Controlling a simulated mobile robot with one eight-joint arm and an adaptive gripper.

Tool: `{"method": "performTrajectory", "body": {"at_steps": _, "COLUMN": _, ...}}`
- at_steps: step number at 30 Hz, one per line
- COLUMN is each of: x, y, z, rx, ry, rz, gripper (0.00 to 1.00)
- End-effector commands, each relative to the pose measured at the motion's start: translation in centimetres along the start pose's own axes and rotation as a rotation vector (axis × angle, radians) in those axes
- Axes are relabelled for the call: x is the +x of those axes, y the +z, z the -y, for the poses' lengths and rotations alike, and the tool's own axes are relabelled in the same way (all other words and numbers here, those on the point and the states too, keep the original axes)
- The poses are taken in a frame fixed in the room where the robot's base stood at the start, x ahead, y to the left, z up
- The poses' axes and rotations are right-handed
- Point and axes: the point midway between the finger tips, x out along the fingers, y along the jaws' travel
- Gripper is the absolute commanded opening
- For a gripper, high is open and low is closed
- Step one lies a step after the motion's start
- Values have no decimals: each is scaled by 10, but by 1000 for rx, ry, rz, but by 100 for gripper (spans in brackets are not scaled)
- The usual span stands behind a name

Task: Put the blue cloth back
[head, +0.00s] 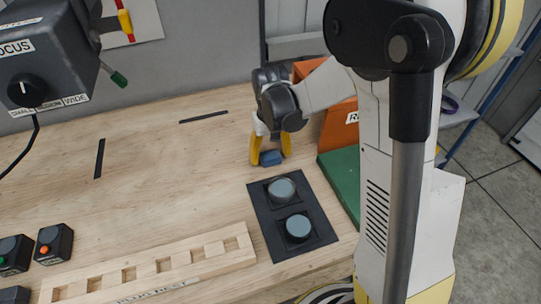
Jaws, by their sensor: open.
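A small folded blue cloth (271,158) is near the right side of the wooden table. My gripper (270,153) points down at it with two yellow fingers, one on each side of the cloth. The fingers are spread and open. Whether either finger touches the cloth, or whether the cloth rests on the table, I cannot tell. My wrist and arm cover part of the area behind it.
An orange bin (340,126), partly hidden by my arm, stands behind a green mat (342,180). A black panel with two round grey pads (263,215) lies in front. A slotted wooden rack (150,268) and button boxes (53,243) are at front left. The table's middle is clear.

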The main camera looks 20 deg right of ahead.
Motion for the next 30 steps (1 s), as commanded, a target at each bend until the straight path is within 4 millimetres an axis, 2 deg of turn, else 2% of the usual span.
{"method": "performTrajectory", "body": {"at_steps": 6, "x": -51, "y": 0, "z": 0, "rx": 0, "ry": 0, "rz": 0, "gripper": 73}}
{"method": "performTrajectory", "body": {"at_steps": 12, "x": -92, "y": 1, "z": 0, "rx": 0, "ry": 0, "rz": 0, "gripper": 73}}
{"method": "performTrajectory", "body": {"at_steps": 20, "x": -119, "y": 4, "z": 0, "rx": 0, "ry": 0, "rz": -11, "gripper": 73}}
{"method": "performTrajectory", "body": {"at_steps": 23, "x": -134, "y": 15, "z": 0, "rx": 0, "ry": 0, "rz": -50, "gripper": 73}}
{"method": "performTrajectory", "body": {"at_steps": 30, "x": -182, "y": 73, "z": 0, "rx": 0, "ry": 0, "rz": -248, "gripper": 73}}
